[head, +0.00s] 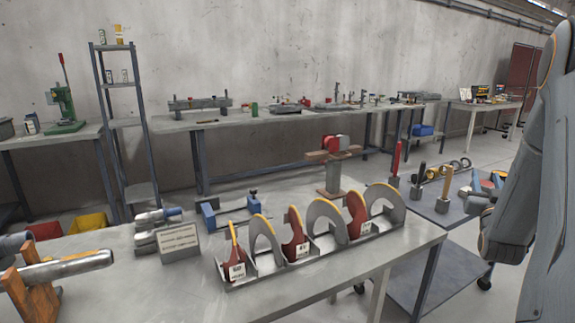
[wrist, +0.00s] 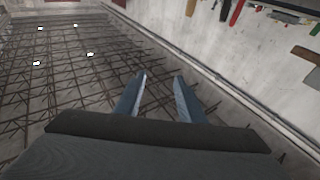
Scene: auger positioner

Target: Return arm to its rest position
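In the wrist view, my gripper (wrist: 160,82) shows two grey-blue fingers set apart with nothing between them. It is open and empty. Beyond the fingers are the roof trusses and the upper wall, and no table shows close to them. In the head view, part of my arm (head: 548,160) fills the right edge. The gripper itself is not visible in the head view.
A metal table (head: 330,291) stands in front with a rack of curved auger flights (head: 268,248), a small sign (head: 179,243) and a shaft on a wooden stand (head: 70,266). A lower cart (head: 445,218) with tools stands at the right, near my arm. A long workbench (head: 240,121) runs along the wall.

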